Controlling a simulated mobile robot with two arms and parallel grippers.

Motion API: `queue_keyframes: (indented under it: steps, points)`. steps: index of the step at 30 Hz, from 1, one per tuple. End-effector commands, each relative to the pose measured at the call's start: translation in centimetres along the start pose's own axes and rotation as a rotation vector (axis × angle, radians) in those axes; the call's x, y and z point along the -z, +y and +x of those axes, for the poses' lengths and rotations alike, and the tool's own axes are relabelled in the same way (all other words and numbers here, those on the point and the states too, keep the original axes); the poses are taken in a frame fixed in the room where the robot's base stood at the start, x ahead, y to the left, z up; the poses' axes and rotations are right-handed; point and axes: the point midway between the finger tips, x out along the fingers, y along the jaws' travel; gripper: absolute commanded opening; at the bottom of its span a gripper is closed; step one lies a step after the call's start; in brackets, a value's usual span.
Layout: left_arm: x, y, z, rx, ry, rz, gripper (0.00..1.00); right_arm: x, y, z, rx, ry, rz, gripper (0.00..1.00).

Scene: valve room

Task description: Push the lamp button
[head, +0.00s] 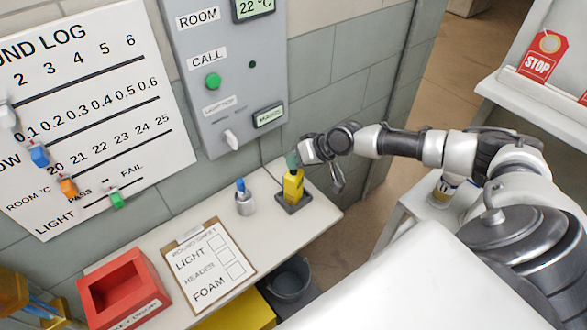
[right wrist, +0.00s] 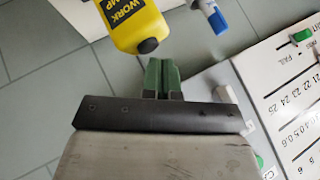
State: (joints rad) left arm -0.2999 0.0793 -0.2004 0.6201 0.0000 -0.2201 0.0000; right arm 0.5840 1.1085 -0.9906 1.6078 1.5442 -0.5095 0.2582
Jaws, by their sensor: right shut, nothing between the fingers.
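The yellow work lamp (head: 293,187) stands on a dark base on the shelf below the grey wall panel. In the right wrist view the lamp (right wrist: 128,22) is at the top left, with its black round button (right wrist: 148,46) on the near end. My right gripper (head: 292,160) is at the top of the lamp in the head view. Its green fingers (right wrist: 162,74) are shut with nothing between them, just beside the button. I cannot tell whether they touch it. My left gripper is not in view.
A marker in a small cup (head: 244,203) stands left of the lamp. A clipboard (head: 208,263) and a red tray (head: 122,290) lie further left on the shelf. The grey panel (head: 215,75) rises behind. A bucket (head: 289,278) sits below the shelf.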

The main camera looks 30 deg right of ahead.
Motion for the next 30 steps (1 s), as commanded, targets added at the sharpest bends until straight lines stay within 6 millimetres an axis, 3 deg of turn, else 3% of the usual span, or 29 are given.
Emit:
queue_keyframes:
  steps: [14, 30]
  points:
    - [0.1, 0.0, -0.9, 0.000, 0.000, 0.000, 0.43, 0.6, -0.5, -0.7, 0.001, 0.002, 0.000, 0.00]
    - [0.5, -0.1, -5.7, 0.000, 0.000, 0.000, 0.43, 3.2, -3.3, -4.4, 0.002, 0.002, 0.000, 0.00]
